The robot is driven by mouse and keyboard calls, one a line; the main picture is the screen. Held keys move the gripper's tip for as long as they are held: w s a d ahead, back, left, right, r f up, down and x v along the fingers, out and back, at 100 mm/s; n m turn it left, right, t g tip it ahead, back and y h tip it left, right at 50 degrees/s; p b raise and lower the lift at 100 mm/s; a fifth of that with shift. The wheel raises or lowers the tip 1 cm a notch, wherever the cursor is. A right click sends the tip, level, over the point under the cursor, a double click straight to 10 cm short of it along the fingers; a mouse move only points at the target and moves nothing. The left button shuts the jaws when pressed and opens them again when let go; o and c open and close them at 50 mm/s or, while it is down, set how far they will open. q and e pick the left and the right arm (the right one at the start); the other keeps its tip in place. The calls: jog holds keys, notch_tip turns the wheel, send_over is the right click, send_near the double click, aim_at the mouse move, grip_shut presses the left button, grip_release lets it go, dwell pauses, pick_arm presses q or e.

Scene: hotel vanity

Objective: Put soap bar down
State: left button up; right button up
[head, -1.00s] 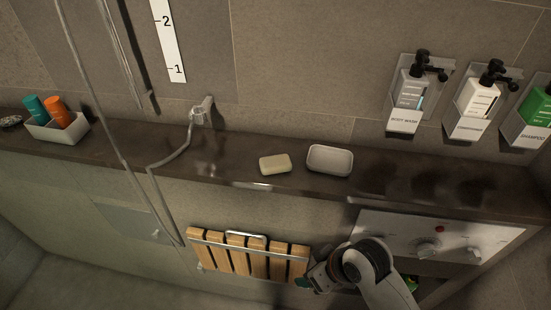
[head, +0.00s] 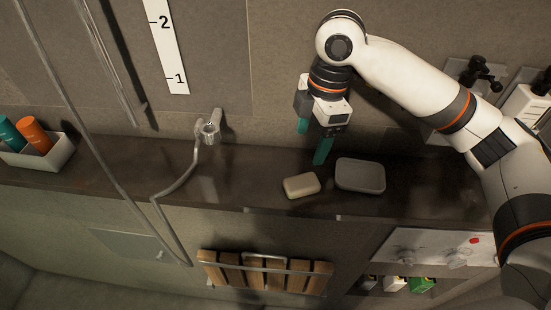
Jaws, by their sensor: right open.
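A pale cream soap bar (head: 301,185) lies on the dark stone ledge (head: 255,165), just left of a light grey soap dish (head: 360,175). The dish looks empty. My right gripper (head: 313,142) comes down from above, behind the soap and the dish. Its teal fingers are apart with nothing between them. The nearer fingertip is close to the ledge and the dish's left end; whether it touches is hard to tell. My left gripper is not in view.
A grey bin with teal and orange bottles (head: 36,150) stands at the ledge's left. A chrome holder with a hose (head: 210,128) is left of the gripper. Wall dispensers (head: 525,105) at right are partly hidden by my arm. A folded wooden seat (head: 265,272) hangs below.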

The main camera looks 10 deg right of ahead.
aim_at(302, 182)
jog(key=f, duration=0.1)
jog(key=f+p, duration=0.1)
jog(key=s+f, duration=0.1)
jog(key=shift+d, duration=0.4)
jog(key=shift+s+a+f+p, duration=0.1)
jog(key=shift+s+f+p, duration=0.1)
jog(key=shift+f, duration=0.3)
jog(key=shift+s+a+f+p, duration=0.1)
jog(key=shift+f+p, duration=0.1)
jog(key=shift+f, duration=0.3)
jog(key=shift+w+a+f+p, duration=0.3)
jog(key=shift+w+a+f, duration=0.15)
jog(key=shift+f, duration=0.2)
jog(key=f, duration=0.1)
jog(key=f+p, duration=0.1)
jog(key=f, duration=0.1)
jog(key=shift+s+a+f, duration=0.2)
jog(key=shift+s, duration=0.2)
jog(key=shift+f+p, duration=0.3)
jog(key=shift+f, duration=0.05)
jog(key=shift+a+f, duration=0.1)
jog(key=shift+f, duration=0.1)
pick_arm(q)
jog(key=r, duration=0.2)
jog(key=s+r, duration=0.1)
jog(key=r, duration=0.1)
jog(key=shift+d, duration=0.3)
pick_arm(e)
jog(key=c, duration=1.2)
